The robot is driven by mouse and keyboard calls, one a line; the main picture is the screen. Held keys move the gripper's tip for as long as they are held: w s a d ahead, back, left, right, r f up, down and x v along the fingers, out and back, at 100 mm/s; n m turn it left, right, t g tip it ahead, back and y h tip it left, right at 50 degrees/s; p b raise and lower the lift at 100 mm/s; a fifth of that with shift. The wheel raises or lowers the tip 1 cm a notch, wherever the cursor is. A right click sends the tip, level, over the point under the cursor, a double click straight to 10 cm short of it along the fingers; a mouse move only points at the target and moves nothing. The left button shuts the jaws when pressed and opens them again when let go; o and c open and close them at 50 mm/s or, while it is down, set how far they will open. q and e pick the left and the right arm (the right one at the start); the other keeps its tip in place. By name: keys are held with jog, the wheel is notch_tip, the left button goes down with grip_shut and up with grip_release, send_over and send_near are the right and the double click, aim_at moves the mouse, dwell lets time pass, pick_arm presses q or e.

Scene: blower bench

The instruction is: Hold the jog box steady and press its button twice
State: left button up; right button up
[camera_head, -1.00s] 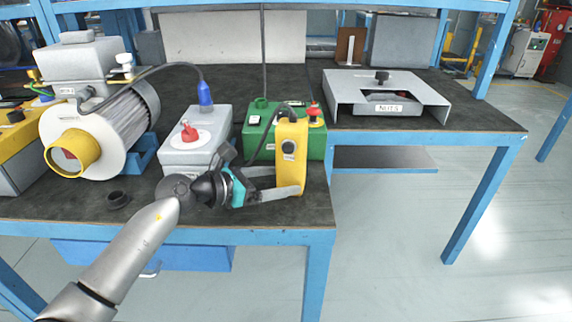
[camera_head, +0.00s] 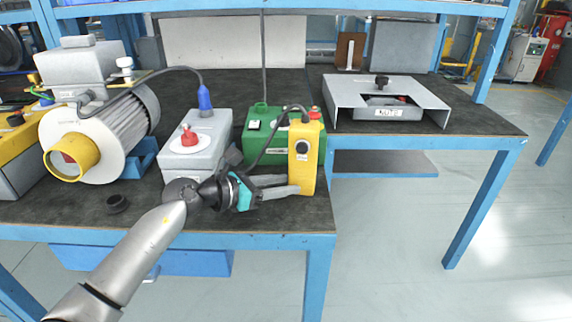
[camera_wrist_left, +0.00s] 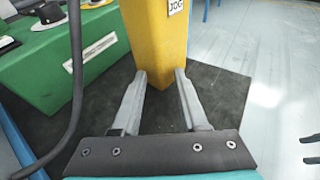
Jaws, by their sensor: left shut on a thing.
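The yellow jog box (camera_head: 304,172) stands upright near the front right corner of the bench, in front of a green box. A dark round button (camera_head: 302,147) shows on its face, and a cable runs into its top. My left gripper (camera_head: 294,184) is shut on the lower part of the jog box. In the left wrist view its fingers (camera_wrist_left: 161,88) lie on either side of the yellow body (camera_wrist_left: 157,45), which bears a JOG label. I cannot tell whether the box's bottom touches the bench. My right gripper is not in the head view.
The green box (camera_head: 256,138) with a red knob stands close behind. A grey box (camera_head: 205,150) with a red switch and a blower (camera_head: 122,115) are to the left. The floor at right is clear.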

pick_arm(q)
grip_shut()
jog(key=o, duration=1.1)
grip_release()
